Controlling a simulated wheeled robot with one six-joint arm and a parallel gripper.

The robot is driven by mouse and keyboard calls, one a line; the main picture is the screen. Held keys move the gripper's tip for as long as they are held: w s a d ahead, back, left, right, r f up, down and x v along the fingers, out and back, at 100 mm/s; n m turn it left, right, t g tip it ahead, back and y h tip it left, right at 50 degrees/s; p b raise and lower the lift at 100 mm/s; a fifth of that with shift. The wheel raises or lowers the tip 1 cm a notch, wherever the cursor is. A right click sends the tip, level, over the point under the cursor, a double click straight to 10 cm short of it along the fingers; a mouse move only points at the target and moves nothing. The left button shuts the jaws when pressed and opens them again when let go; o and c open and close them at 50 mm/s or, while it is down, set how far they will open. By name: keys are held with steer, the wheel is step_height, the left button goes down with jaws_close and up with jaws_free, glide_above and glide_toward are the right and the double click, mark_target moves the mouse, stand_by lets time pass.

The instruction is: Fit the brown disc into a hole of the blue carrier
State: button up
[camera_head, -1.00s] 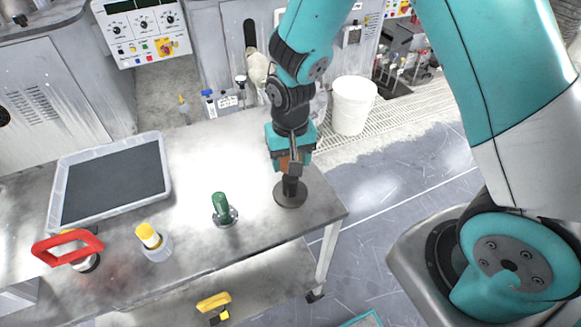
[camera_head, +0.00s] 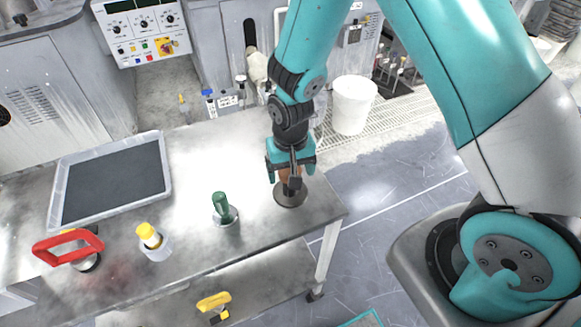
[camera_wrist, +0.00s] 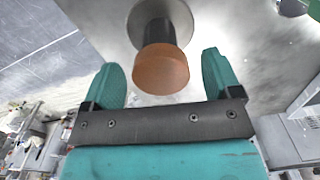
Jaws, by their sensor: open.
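The brown disc (camera_wrist: 160,70) sits on top of a dark post on a round metal base (camera_head: 290,196) near the right end of the bench; a bit of the disc (camera_head: 289,174) shows under my gripper in the head view. My gripper (camera_wrist: 162,78) is open, its two teal fingers on either side of the disc in the wrist view. I see a gap between each finger and the disc, and cannot tell how deep the disc lies between the fingertips. The blue carrier is not seen in either view.
A green-handled piece (camera_head: 222,208), a yellow-capped bottle (camera_head: 153,242) and a red-handled tool (camera_head: 68,247) stand along the front of the bench. A grey tray (camera_head: 167,180) with a dark mat lies at left. A white bucket (camera_head: 353,105) stands on the floor behind.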

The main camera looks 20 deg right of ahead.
step_height(320, 180, up, 12)
steer(key=b, duration=0.1)
steer(key=s+a+r+n+y, duration=0.2)
steer(key=s+r+n, duration=0.2)
steer(key=s, duration=0.5)
steer(key=s+a+r+n+y, duration=0.2)
steer(key=s+r+n, duration=0.3)
steer(key=s+r, duration=0.3)
steer(key=shift+s+a+r, duration=0.3)
steer(key=shift+s+r, duration=0.1)
steer(key=shift+s, duration=0.3)
